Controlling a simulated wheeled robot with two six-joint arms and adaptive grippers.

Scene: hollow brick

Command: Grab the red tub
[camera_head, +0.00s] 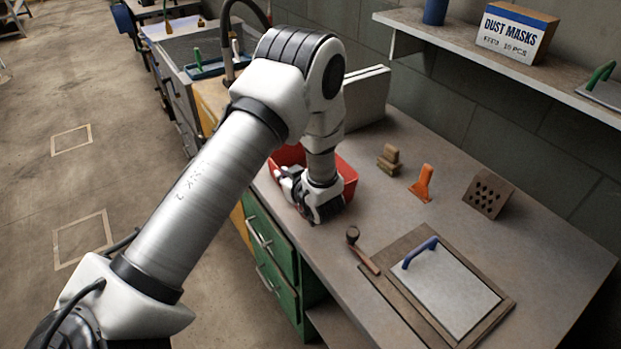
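The red tub (348,174) sits on the grey workbench, near its front left edge. My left arm comes in from the left and reaches down over the tub, hiding much of it. My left gripper (303,205) is at the tub's near side and overlaps its near rim in the head view. The fingertips are small and partly hidden, so I cannot tell whether they are open or closed on the rim. My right gripper is not in view.
A shelf (465,47) with a dust mask box (515,33) overhangs the back.

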